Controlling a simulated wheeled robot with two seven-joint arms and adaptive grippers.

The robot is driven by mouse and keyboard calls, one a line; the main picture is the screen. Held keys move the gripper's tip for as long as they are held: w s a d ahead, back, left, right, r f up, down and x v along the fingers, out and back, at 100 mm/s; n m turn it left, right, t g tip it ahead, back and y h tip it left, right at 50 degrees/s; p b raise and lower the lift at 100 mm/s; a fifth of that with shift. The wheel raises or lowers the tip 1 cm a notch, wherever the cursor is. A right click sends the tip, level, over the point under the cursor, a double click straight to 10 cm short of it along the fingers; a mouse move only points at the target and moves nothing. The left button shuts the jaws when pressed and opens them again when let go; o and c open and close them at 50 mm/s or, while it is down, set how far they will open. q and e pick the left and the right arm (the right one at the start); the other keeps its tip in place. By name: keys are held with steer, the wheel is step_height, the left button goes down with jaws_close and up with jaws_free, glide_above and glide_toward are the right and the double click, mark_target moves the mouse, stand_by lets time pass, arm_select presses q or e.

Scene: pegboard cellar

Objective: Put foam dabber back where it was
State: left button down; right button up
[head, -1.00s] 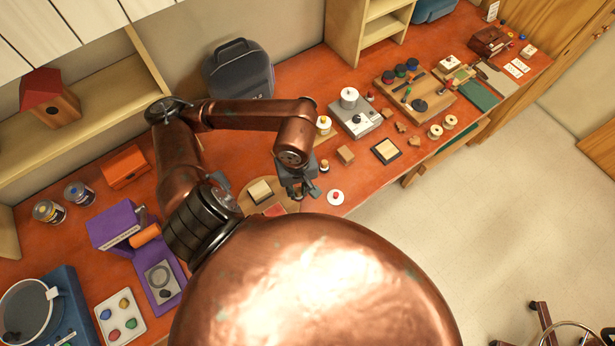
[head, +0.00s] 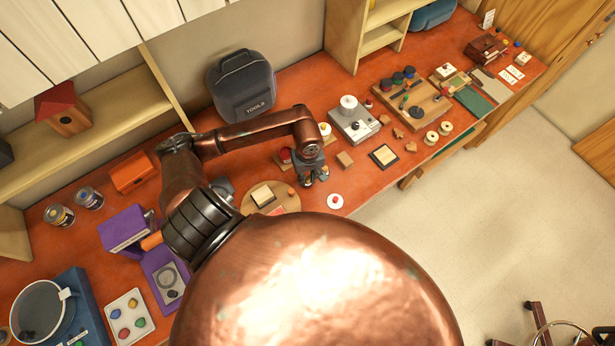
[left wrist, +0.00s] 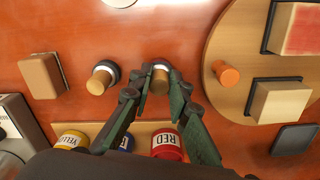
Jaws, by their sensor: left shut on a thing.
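My left gripper (head: 313,180) is low over the orange bench, near its front edge. In the left wrist view its fingers (left wrist: 160,90) are shut on a foam dabber (left wrist: 160,76), whose wooden handle end shows between the tips. The foam end is mostly hidden, and I cannot tell whether it touches the bench. A second wooden-handled dabber (left wrist: 100,80) with a dark and white base stands just left of it. Behind the fingers a wooden rack (left wrist: 143,132) holds a yellow jar (left wrist: 72,140), a mostly hidden blue jar (left wrist: 127,142) and a red jar (left wrist: 167,144). My right gripper is not in view.
A round wooden board (head: 290,201) with stamp blocks and an orange knob (left wrist: 227,73) lies beside the gripper. A tan block (head: 345,159), a white dish (head: 335,201) and a grey machine (head: 355,125) are nearby. Bare bench lies between these things.

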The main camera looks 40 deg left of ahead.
arm_select(q)
steer(key=shift+f, duration=0.2)
steer(key=shift+f, duration=0.1)
steer(key=shift+f+b, duration=0.1)
steer(key=shift+b, duration=0.2)
steer(key=c, duration=1.8)
jaws_free()
